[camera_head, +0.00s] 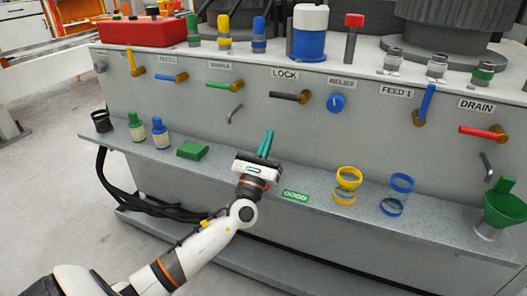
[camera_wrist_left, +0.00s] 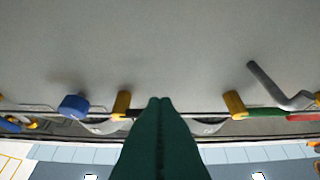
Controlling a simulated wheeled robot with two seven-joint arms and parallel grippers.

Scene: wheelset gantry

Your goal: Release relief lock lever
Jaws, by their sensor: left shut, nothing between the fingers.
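The lock lever (camera_head: 287,96) has a dark handle and a brass hub. It sits on the grey panel under the LOCK label (camera_head: 285,73), its handle pointing left, nearly level. The blue relief knob (camera_head: 337,103) is right of it, under the RELIEF label (camera_head: 341,84). My left gripper (camera_head: 266,141) has green fingers, shut and empty, below and slightly left of the lever, apart from it. The wrist view looks upside down; there the fingers (camera_wrist_left: 160,125) stand between the lever's brass hub (camera_wrist_left: 122,103) and another brass hub (camera_wrist_left: 234,104). The dark handle is mostly hidden there. My right gripper is out of view.
A green-handled lever (camera_head: 224,85) and a grey hook (camera_head: 234,114) are left of the lock lever.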

